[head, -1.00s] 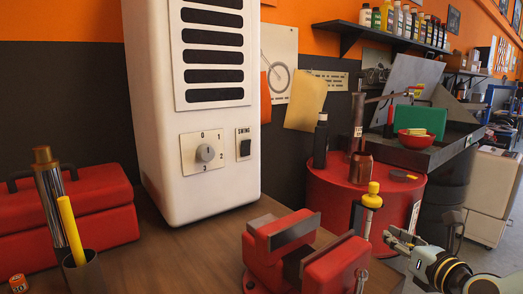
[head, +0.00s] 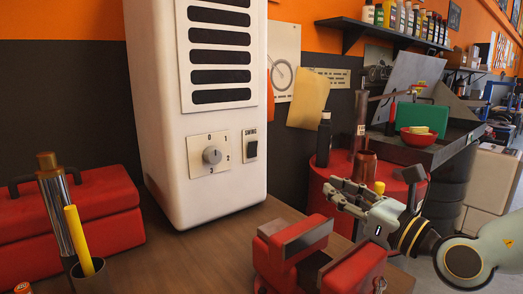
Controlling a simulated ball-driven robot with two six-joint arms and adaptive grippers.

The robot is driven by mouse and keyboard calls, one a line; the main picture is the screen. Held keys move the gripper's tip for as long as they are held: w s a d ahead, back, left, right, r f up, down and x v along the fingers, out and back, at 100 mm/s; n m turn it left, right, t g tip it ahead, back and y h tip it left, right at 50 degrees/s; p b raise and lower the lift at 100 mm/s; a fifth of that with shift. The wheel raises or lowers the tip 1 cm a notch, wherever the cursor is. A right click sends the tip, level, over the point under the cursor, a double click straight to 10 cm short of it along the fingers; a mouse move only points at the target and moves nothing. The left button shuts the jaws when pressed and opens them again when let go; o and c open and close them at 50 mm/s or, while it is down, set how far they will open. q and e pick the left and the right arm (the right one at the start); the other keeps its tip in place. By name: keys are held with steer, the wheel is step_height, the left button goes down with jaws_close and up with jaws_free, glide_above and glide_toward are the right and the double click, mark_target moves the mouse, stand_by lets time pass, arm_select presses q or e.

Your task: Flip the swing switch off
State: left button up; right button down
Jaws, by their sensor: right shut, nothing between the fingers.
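The swing switch (head: 251,149) is a black rocker on a small pale plate, under the word SWING, on the front of a tall white heater-like unit (head: 190,130). A grey dial (head: 212,156) on a numbered plate sits just left of it. My right gripper (head: 335,188) is shut and empty, to the right of and lower than the switch, apart from it, above the red vise. Its fingers point left. My left gripper is not in view.
A red vise (head: 345,270) stands on the wooden bench (head: 180,250) in front. A red toolbox (head: 75,215) and a cup with a yellow stick (head: 80,240) are at left. A red drum (head: 320,195) with a dark bottle (head: 324,140) stands at right.

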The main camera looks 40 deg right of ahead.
steer(key=b, duration=0.4)
glide_toward(256, 142)
steer(key=w, duration=0.2)
steer(key=w+p, duration=0.1)
steer(key=w, duration=0.1)
steer(key=w+p, duration=0.1)
steer(key=w, duration=0.1)
steer(key=shift+w+d, duration=0.3)
steer(key=shift+w, duration=0.4)
steer(key=shift+w+d+r+p, duration=0.1)
steer(key=shift+w+r+p, duration=0.2)
steer(key=shift+p, duration=0.1)
steer(key=shift+r+p, duration=0.3)
steer(key=shift+r, duration=0.1)
steer(key=shift+f, duration=0.15)
